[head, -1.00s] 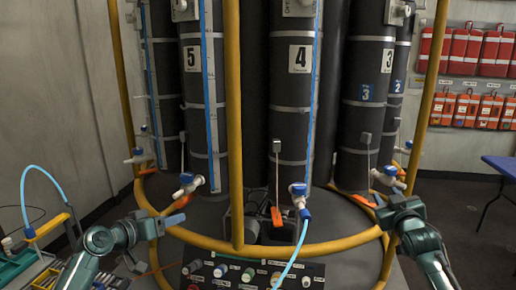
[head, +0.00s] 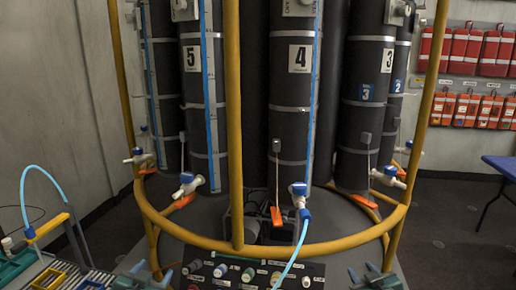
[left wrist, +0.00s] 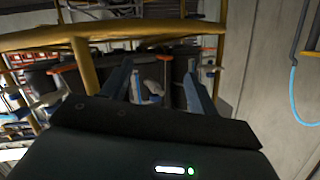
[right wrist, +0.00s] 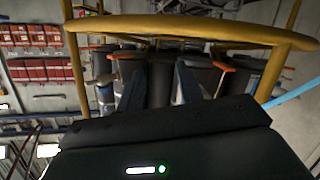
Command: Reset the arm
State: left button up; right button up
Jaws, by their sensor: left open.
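My left gripper (head: 152,275) is low in the head view, at the bottom edge left of the front control panel. In the left wrist view its two blue fingers (left wrist: 158,90) stand apart with nothing between them. My right gripper (head: 370,276) is at the bottom edge, right of the panel. In the right wrist view its fingers (right wrist: 157,88) are also apart and empty. Most of both arms is out of the head view. Neither gripper visibly touches the yellow rail (head: 300,248).
Tall black numbered cylinders (head: 292,130) stand inside the yellow frame, with blue-handled valves (head: 187,184) at their bases. A light-blue hose (head: 291,258) runs down past the control panel (head: 232,270). A tool tray (head: 45,268) is at left, a blue table (head: 502,165) at right.

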pick_arm(q)
jog(key=s+d+f+g+h, duration=0.1)
jog(key=s+d+f, duration=0.2)
jog(key=s, duration=0.6)
jog(key=s+d+f+g+h, duration=0.1)
jog(key=s+d+f, duration=0.3)
jog(key=s, duration=0.6)
jog(key=s+d+f+g, duration=0.2)
jog(key=s+d+f, duration=0.2)
jog(key=s, duration=0.6)
jog(key=shift+d+n+h, duration=0.4)
jog(key=shift+d, duration=0.45)
pick_arm(e)
jog(key=s+a+f+g+y, duration=0.1)
jog(key=s+a+f, duration=0.2)
jog(key=s, duration=0.6)
jog(key=s+a+f+g+y, duration=0.1)
jog(key=s+a+f, duration=0.3)
jog(key=s, duration=0.6)
jog(key=s+a+f+g, duration=0.2)
jog(key=s+a+f, duration=0.2)
jog(key=s, duration=0.6)
jog(key=shift+a+m+y, duration=0.4)
jog(key=shift+a, duration=0.45)
